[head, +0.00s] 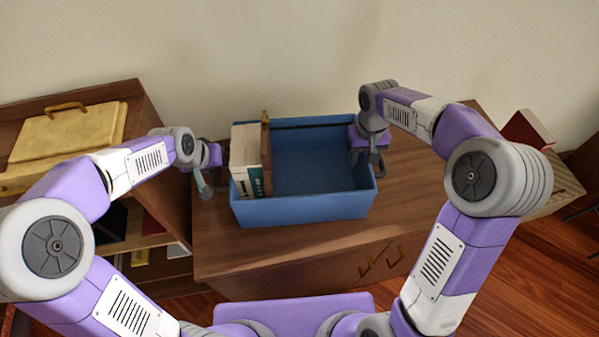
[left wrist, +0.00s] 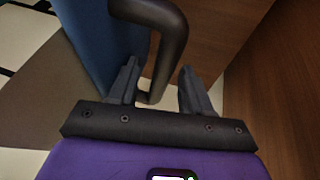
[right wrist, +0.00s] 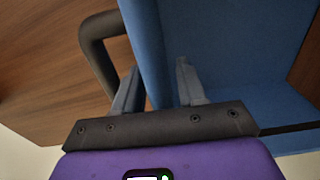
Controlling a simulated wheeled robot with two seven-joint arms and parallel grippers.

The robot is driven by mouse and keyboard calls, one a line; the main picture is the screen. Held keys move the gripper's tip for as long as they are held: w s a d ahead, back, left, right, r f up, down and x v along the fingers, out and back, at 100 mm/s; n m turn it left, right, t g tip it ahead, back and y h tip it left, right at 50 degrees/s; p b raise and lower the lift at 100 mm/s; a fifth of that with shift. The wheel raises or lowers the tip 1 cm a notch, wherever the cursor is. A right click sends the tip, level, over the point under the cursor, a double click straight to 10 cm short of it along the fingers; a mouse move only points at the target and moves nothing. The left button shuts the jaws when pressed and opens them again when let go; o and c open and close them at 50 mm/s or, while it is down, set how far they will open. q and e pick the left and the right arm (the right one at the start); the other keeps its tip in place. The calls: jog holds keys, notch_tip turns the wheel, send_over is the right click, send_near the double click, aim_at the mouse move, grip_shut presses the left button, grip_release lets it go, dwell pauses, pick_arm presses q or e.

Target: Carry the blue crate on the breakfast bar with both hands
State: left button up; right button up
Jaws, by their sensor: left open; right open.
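The blue crate (head: 304,209) stands on the brown wooden breakfast bar (head: 225,245), with a dark handle on each side. A white box (head: 243,160) and a thin brown item (head: 266,150) stand inside at its left end. My left gripper (head: 205,188) is open at the crate's left side; in the left wrist view the dark handle (left wrist: 172,50) passes between its fingers (left wrist: 159,78). My right gripper (head: 376,166) is open at the right side; in the right wrist view the crate's wall (right wrist: 148,45) lies between its fingers (right wrist: 157,78), with the other handle (right wrist: 92,50) to the left.
A shelf unit with a yellow case (head: 70,132) stands left of the bar. A red-brown book (head: 527,130) is at the right. The bar top is bare right of the crate. The pale wall (head: 290,50) is behind.

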pick_arm(q)
jog(key=shift+w+f, duration=0.1)
jog(key=shift+f, duration=0.1)
pick_arm(e)
jog(key=shift+f, duration=0.25)
pick_arm(q)
jog(key=c, duration=0.7)
pick_arm(e)
jog(key=c, duration=0.7)
pick_arm(q)
grip_shut()
pick_arm(e)
grip_shut()
pick_arm(q)
jog(key=shift+w+r, duration=0.15)
jog(key=shift+r, duration=0.05)
pick_arm(e)
jog(key=shift+w+r, duration=0.15)
jog(key=shift+r, duration=0.1)
